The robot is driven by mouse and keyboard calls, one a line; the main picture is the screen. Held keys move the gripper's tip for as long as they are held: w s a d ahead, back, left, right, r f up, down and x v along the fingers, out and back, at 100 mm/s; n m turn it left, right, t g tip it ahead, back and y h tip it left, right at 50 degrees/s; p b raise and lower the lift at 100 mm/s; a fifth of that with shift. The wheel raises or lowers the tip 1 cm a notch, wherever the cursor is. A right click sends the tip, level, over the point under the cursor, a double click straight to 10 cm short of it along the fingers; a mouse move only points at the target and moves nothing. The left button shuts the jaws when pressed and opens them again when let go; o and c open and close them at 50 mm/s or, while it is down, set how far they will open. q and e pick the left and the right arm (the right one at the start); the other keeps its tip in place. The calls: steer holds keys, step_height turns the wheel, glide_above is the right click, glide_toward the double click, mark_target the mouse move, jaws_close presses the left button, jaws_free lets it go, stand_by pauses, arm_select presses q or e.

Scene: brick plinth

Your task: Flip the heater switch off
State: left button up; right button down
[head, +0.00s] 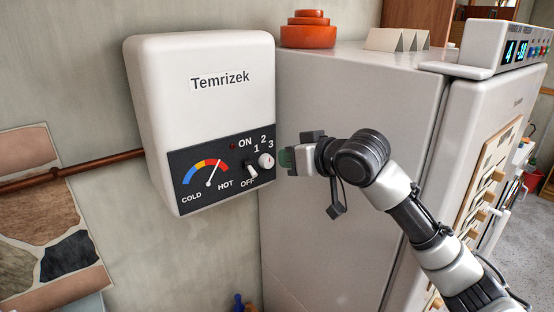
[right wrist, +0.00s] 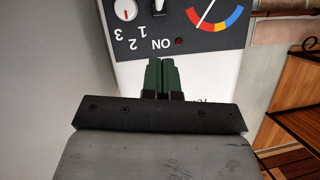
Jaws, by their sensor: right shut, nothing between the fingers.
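The white heater (head: 205,65) labelled Temrizek hangs on the wall, with a dark control panel low on its front. Its white-levered switch (head: 251,170) sits between the ON and OFF marks. The lever seems to point toward OFF, but it is small. The switch also shows at the top edge of the right wrist view (right wrist: 159,7), partly cut off. My right gripper (head: 285,158) is shut and empty, just right of the panel in the head view. In the wrist view its green fingertips (right wrist: 160,62) are together below the ON mark, apart from the switch. My left gripper is not in view.
A round knob (head: 266,160) marked 1 to 3 is beside the switch. A small dark red lamp (head: 233,146) and a gauge (head: 205,173) share the panel. A fridge (head: 345,110) stands close on the right, with red round dishes (head: 308,32) on top. A copper pipe (head: 90,168) runs left.

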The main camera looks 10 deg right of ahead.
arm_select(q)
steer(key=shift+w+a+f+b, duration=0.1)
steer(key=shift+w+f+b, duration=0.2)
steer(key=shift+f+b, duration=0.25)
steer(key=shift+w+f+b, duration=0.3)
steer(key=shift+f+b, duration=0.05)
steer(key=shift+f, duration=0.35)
arm_select(e)
steer(key=s, duration=0.1)
steer(key=s+d, duration=0.2)
steer(key=s, duration=0.1)
steer(key=shift+s+d+r, duration=0.1)
steer(key=shift+d, duration=0.15)
